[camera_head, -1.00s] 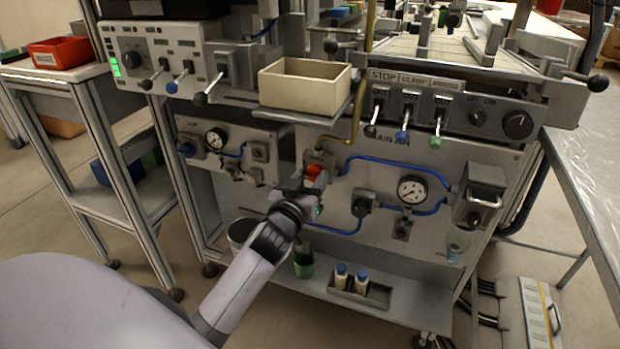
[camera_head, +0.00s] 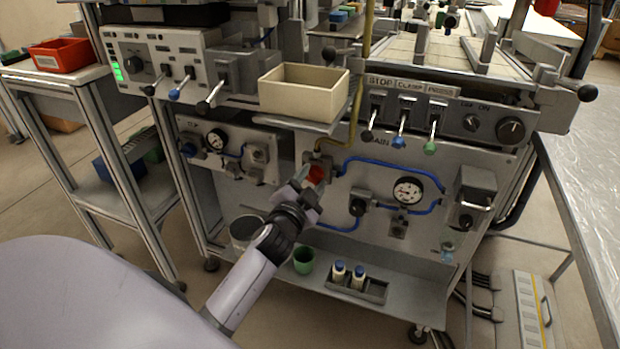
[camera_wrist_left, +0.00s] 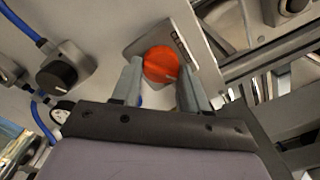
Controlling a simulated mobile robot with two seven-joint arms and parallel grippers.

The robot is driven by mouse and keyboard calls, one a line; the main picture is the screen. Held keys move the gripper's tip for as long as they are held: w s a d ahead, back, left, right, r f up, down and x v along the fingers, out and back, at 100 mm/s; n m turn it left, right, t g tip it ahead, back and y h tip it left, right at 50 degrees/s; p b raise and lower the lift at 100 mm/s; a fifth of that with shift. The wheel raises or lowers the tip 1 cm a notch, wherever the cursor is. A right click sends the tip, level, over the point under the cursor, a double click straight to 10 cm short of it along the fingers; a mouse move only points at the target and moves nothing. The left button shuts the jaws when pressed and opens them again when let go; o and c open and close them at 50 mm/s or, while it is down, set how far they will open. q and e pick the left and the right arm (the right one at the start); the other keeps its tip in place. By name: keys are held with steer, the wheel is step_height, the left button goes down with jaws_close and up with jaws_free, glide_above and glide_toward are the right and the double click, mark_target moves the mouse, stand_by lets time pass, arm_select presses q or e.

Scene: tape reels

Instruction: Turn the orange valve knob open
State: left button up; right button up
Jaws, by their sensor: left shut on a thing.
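The orange valve knob (camera_wrist_left: 161,64) is on the front panel, in front of a grey plate (camera_wrist_left: 180,40) with lettering. In the head view the knob (camera_head: 317,174) is partly hidden by my left gripper (camera_head: 308,178). In the left wrist view the two fingers of my left gripper (camera_wrist_left: 160,84) stand on either side of the knob, shut on it. The raised grip bar on the knob's face runs roughly from left to right in the wrist view. My right gripper is not in view.
A beige bin (camera_head: 304,92) sits on a shelf above the knob, with a brass pipe (camera_head: 356,100) beside it. Blue hoses (camera_head: 385,163) and a pressure gauge (camera_head: 408,190) lie to the right. A green cup (camera_head: 303,261) and two small bottles (camera_head: 348,274) stand on the lower shelf.

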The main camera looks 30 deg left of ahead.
arm_select(q)
steer(key=shift+m, duration=0.9)
steer(key=m, duration=0.4)
steer(key=shift+f+m+p, duration=0.1)
steer(key=shift+m+p, duration=0.2)
steer(key=shift+m, duration=0.1)
steer(key=o, duration=1)
steer(key=shift+o, duration=0.2)
steer(key=v, duration=0.7)
steer(key=shift+s, duration=0.1)
